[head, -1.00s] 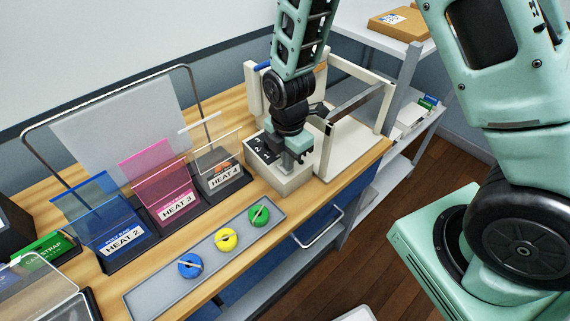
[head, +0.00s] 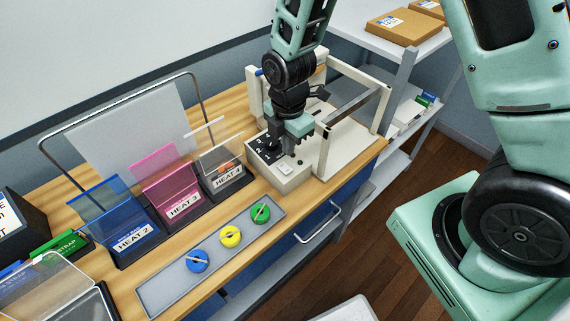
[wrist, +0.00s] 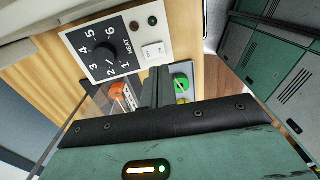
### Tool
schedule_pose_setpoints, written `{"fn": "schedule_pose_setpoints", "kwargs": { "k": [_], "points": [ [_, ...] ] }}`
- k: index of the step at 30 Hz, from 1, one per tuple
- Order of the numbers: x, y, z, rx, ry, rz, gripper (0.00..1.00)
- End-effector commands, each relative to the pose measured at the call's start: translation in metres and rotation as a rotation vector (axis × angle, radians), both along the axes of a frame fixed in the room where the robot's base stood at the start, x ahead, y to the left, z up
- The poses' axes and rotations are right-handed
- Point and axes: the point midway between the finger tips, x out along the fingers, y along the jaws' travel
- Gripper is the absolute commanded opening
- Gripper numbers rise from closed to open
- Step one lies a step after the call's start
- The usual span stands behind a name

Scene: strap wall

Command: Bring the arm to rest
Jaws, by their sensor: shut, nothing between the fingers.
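My gripper (head: 296,133) is over the white control box (head: 286,181) of the machine at the bench's right end, and its jaws are shut and empty. In the wrist view the shut fingers (wrist: 157,88) point toward the box's front edge. The box carries a numbered dial (wrist: 104,50), a white rocker switch (wrist: 154,50) and two small round lamps. In the head view my gripper and wrist hide part of the dial. I cannot tell the exact gap between fingers and box.
Clear-fronted holders with blue, pink and clear sheets, labelled HEAT 2 (head: 131,233), HEAT 3 (head: 183,205) and HEAT 4 (head: 228,176), stand left of the box. A grey tray (head: 215,249) with blue, yellow and green knobs lies in front. Shelves (head: 385,45) stand right.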

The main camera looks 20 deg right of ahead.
Motion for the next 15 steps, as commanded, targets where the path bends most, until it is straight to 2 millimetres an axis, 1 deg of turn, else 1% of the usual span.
{"fn": "schedule_pose_setpoints", "kwargs": {
  "k": [12, 15],
  "points": [
    [0.000, 0.001, 0.000, 0.001, -0.001, -0.001, 0.00],
    [-0.011, 0.015, 0.008, 0.022, -0.002, -0.092, 0.00]
  ]
}}
